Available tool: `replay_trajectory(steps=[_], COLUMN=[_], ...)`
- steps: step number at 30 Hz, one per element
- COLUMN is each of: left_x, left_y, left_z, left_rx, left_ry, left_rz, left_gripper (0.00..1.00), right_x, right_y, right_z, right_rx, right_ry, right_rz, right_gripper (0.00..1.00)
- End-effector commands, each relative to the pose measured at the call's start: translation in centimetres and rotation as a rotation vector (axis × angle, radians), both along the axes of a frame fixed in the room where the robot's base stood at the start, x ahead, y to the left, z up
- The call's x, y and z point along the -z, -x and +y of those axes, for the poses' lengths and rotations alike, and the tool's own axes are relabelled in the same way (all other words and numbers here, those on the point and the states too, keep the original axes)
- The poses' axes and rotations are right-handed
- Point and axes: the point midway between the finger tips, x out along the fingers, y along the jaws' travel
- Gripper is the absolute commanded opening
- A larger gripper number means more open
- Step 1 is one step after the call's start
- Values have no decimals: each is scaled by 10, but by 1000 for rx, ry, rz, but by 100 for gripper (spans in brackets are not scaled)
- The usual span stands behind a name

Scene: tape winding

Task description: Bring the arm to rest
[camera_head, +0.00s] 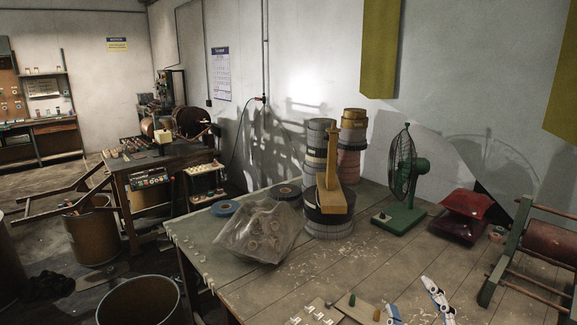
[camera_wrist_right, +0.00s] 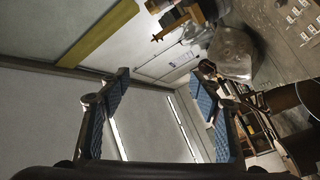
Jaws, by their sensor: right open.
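My right gripper (camera_head: 409,297) shows at the bottom edge of the head view, its blue-padded fingers spread over the front part of the wooden table (camera_head: 345,262). In the right wrist view the same gripper (camera_wrist_right: 162,82) is open, with fingers wide apart and nothing held between them. Beyond the fingers that view shows pale wall and, upper right, a clear bag. Most of the right arm is out of the head view. My left gripper is in neither view.
On the table are a clear bag of rolls (camera_head: 258,232), stacked tape rolls (camera_head: 328,229), a green fan (camera_head: 402,178), red bags (camera_head: 464,213) and a roller frame (camera_head: 530,250). Small parts lie at the front edge. A bin (camera_head: 141,302) stands left; the table's middle is largely clear.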

Motion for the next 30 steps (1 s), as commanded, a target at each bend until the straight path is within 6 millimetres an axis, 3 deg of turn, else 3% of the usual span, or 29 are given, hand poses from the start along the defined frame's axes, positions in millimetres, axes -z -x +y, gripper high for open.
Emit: replay_trajectory(steps=[4,6,9,15,20,30], left_x=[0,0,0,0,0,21], left_y=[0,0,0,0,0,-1], left_z=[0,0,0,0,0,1], left_rx=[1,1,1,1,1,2], left_ry=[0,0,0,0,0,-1], left_rz=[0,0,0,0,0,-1], left_gripper=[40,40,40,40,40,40], right_x=[96,142,193,253,276,395], right_y=[35,64,108,190,251,238], right_z=[-33,-36,-29,2,32,35], right_rx=[205,283,359,434,452,468], right_ry=[-260,-359,-469,-607,-682,-667], right_rz=[332,499,715,1059,1287,1337], right_gripper=[58,58,58,58,58,58])
